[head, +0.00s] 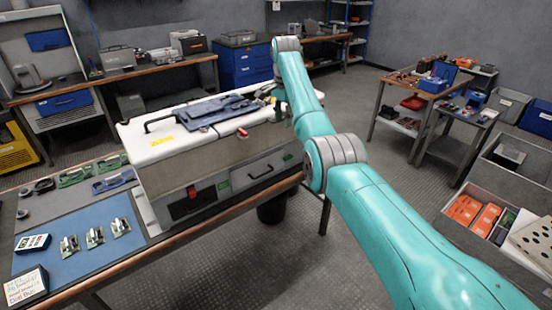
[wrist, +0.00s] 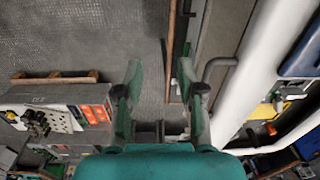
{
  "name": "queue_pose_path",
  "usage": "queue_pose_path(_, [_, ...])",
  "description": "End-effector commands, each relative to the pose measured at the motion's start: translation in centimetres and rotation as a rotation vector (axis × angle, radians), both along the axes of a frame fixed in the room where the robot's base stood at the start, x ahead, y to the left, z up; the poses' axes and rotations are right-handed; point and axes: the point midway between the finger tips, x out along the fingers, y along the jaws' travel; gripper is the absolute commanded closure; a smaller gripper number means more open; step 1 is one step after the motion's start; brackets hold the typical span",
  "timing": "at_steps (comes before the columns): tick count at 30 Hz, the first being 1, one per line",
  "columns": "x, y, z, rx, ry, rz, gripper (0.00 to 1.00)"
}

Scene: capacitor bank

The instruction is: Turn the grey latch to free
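A large cabinet (head: 215,165) with a white top stands on the workbench. A dark blue plate (head: 215,110) and a black handle (head: 160,121) are on its top. I cannot pick out the grey latch for certain in either view. In the wrist view, my gripper (wrist: 160,75) is open, its two fingers apart with nothing between them. A dark grey bent bar (wrist: 217,66) is just right of the right finger, beside the cabinet's white edge (wrist: 245,65). I cannot tell if they touch. In the head view, my arm hides most of the cabinet's far right corner.
A blue mat (head: 75,245) with small circuit parts lies on the bench left of the cabinet. A black bin (head: 272,210) stands below it. Crates with orange boxes (head: 465,209) are at the right. Open floor (head: 385,185) lies between bench and crates.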

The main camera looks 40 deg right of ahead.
Motion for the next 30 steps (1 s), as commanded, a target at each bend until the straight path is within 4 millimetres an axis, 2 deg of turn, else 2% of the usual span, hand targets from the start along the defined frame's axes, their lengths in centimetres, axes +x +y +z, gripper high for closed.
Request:
queue_pose_path(1, [0.1,0.2,-1.0,-0.002,-0.004,0.008,0.61])
queue_pose_path(18, [1.1,2.1,-10.4,-0.039,-0.078,0.104,0.61])
queue_pose_path(24, [1.1,2.7,-12.9,-0.050,-0.100,0.130,0.61])
queue_pose_path(30, [1.1,2.9,-14.0,-0.055,-0.110,0.143,0.61])
